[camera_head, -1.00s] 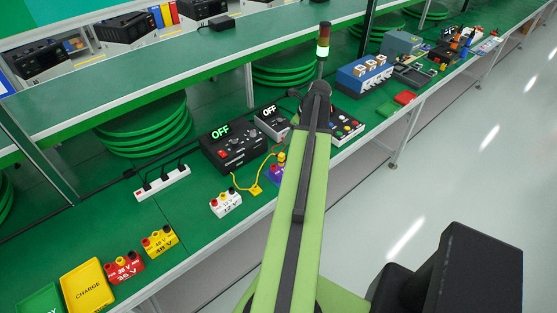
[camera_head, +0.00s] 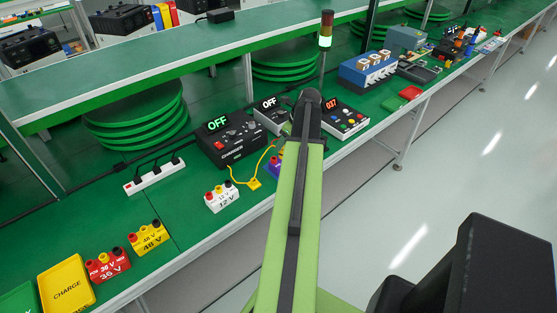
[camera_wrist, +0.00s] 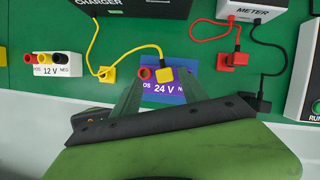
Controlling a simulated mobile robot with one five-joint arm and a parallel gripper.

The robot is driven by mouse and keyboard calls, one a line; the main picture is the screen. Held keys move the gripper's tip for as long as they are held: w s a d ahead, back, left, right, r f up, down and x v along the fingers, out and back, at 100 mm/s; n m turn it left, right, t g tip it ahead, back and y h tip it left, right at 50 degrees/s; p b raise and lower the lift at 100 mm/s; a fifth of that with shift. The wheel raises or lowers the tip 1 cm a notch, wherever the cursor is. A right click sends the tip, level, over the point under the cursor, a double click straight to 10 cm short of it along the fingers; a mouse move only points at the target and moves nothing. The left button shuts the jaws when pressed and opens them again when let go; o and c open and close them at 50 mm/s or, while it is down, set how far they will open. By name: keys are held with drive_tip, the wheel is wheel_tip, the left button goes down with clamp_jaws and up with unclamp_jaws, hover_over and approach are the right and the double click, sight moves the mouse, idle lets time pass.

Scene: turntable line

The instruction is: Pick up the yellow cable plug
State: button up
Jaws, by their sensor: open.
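One yellow cable plug (camera_head: 254,184) lies on the green table at the near end of the charger's cable; it shows in the wrist view (camera_wrist: 106,74). A second yellow plug-like piece (camera_wrist: 165,75) sits at the middle of the purple 24 V block (camera_wrist: 150,95), with yellow cable running to it; I cannot tell if it is seated. My gripper (camera_wrist: 160,80) is open, its green fingers on either side of that second piece, over the block. Whether the fingers touch anything is unclear. In the head view my arm hides the gripper and most of the block.
The white 12 V block (camera_wrist: 58,68) stands left. The charger (camera_head: 232,140) and meter (camera_wrist: 250,10) stand behind. A red plug (camera_wrist: 237,60) and a black plug (camera_wrist: 256,101) lie right of the 24 V block. The table's front edge is close to the block.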

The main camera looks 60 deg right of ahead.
drive_tip(key=b+x, duration=0.5)
drive_tip(key=shift+s+d+f, duration=0.1)
drive_tip(key=shift+d+f, duration=0.05)
drive_tip(key=shift+d, duration=0.2)
clamp_jaws()
